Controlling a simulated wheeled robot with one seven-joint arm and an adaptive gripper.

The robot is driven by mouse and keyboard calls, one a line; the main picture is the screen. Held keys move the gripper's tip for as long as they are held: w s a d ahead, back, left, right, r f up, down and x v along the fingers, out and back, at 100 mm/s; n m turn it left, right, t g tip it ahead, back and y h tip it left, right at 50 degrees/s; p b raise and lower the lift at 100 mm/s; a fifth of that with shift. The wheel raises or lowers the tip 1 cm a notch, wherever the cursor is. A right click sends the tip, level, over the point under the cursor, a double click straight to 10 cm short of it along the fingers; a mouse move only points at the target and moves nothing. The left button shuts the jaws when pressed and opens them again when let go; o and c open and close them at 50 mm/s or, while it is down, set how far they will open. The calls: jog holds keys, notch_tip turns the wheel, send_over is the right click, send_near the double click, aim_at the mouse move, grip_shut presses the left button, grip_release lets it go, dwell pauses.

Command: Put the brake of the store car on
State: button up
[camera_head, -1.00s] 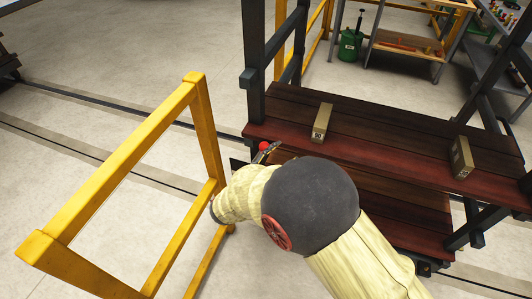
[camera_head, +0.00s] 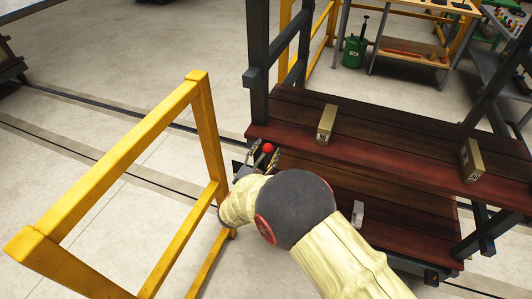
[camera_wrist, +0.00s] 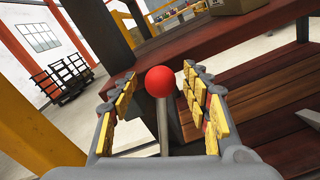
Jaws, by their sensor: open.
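The brake lever of the store car has a red ball knob (camera_wrist: 160,81) on a grey metal rod (camera_wrist: 163,128). In the wrist view the knob stands between the two spread fingers of my gripper (camera_wrist: 160,105), with a gap on each side. My gripper is open and holds nothing. In the head view the red knob (camera_head: 267,147) shows at the left end of the store car's dark red deck (camera_head: 400,150), beside my gripper (camera_head: 263,158). The foot of the lever is hidden by my gripper and arm.
A yellow rail frame (camera_head: 205,130) stands close to the left of my arm. Two boxes (camera_head: 326,124) (camera_head: 471,160) sit on the upper deck, and a pale block (camera_head: 357,214) lies on the lower one. A dark post (camera_head: 257,70) rises behind the lever.

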jog(key=c, duration=0.3)
grip_shut()
dwell(0.5)
